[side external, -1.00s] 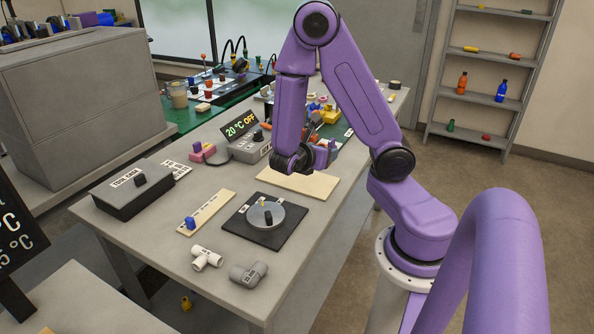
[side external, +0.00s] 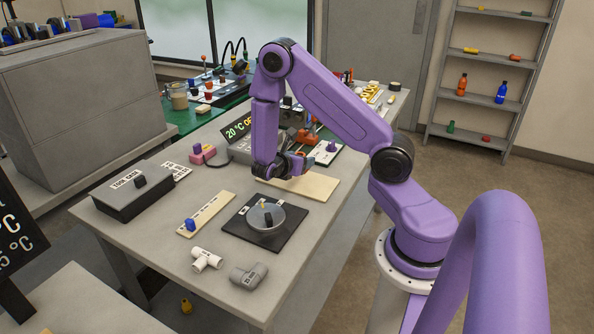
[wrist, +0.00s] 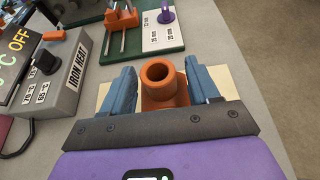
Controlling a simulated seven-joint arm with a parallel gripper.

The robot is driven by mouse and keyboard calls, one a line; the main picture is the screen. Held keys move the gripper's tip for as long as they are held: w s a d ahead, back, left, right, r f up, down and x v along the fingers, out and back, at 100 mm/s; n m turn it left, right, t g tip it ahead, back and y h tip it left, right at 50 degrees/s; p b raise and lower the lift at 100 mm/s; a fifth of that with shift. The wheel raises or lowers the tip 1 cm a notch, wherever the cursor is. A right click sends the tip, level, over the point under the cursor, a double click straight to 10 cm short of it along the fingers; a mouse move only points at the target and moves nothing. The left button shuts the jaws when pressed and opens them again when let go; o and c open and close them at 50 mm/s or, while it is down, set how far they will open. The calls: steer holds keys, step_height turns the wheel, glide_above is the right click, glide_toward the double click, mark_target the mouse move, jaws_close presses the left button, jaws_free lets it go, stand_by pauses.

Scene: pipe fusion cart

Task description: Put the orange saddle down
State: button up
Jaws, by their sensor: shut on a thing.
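The orange saddle (wrist: 161,88) shows in the wrist view as a block with an upright round tube. My gripper (wrist: 160,92) is shut on it, with a blue finger on each side. In the side view my gripper (side external: 290,168) is over the beige board (side external: 313,188) on the grey table, and the saddle is mostly hidden there. The beige board (wrist: 225,80) also shows under the saddle in the wrist view. I cannot tell whether the saddle touches the board.
The iron heat box (wrist: 52,88) stands at the left in the wrist view. A green base with rails and an orange clamp (wrist: 122,18) is beyond. A dark mat with a round grey disc (side external: 266,216) lies in front. A tee fitting (side external: 207,258) and grey fitting (side external: 249,275) lie nearer.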

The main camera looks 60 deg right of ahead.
mark_target(297, 180)
steer(key=shift+w+d+f, duration=0.2)
steer(key=shift+w+f, duration=0.1)
steer(key=shift+f, duration=0.15)
steer(key=shift+w+d+f, duration=0.1)
steer(key=shift+f, duration=0.8)
steer(key=shift+w+d+f, duration=0.1)
steer(key=shift+f, duration=0.8)
steer(key=shift+a+f, duration=0.1)
steer(key=o, duration=1)
